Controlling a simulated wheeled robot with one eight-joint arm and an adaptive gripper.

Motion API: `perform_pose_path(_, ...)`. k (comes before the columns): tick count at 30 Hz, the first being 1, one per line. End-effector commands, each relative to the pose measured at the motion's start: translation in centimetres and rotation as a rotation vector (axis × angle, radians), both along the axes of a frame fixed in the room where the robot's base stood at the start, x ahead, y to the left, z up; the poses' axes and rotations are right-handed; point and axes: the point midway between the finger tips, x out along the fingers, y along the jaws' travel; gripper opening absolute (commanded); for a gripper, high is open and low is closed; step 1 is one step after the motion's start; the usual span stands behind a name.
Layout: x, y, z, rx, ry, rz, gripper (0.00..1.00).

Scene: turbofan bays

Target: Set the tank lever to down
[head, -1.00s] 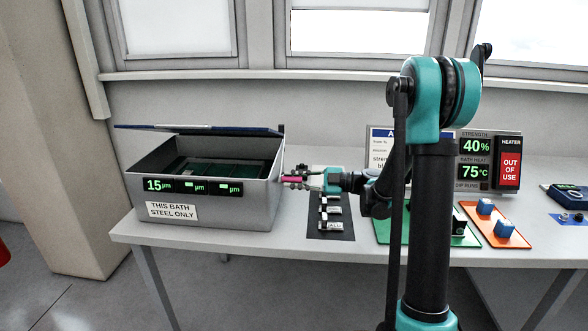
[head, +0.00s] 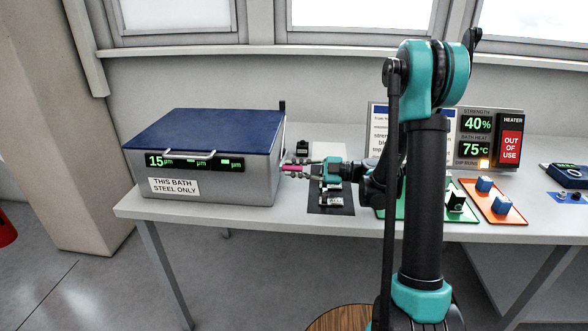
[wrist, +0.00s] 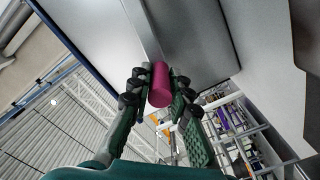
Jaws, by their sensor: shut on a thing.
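The tank (head: 245,183) is a grey steel box at the left of the table, labelled "THIS BATH STEEL ONLY". Its blue lid (head: 205,130) lies shut. The lever handle (head: 293,168), a magenta cylinder, is at the tank's right side, low on a pale bar. My gripper (head: 297,170) reaches in from the right and is shut on the handle. In the wrist view, the magenta handle (wrist: 160,85) sits between my gripper's fingers (wrist: 158,95), with the metal bar (wrist: 142,32) running up beyond it. The fingers hide part of the handle.
A dark mat (head: 328,208) with small blocks lies under my arm. A green board (head: 468,213) and an orange board (head: 492,203) with blue blocks lie to the right. A panel (head: 490,137) reading 40% and 75°C stands behind them, with an amber light lit.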

Motion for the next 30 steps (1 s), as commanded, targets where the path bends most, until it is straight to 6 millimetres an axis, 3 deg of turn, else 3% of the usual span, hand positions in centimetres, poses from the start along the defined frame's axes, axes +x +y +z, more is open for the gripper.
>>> perform_pose_path(2,-0.3,0.0,-0.4,-0.013,0.000,0.005,0.00)
perform_pose_path(3,-0.3,0.0,-0.4,-0.013,0.000,0.005,0.22)
perform_pose_path(7,-0.2,0.0,-0.4,-0.011,0.000,0.004,0.38)
perform_pose_path(20,-0.1,-0.9,-0.2,-0.009,0.000,0.001,0.39)
perform_pose_path(30,-0.3,-7.4,-0.3,-0.008,0.000,-0.002,0.39)
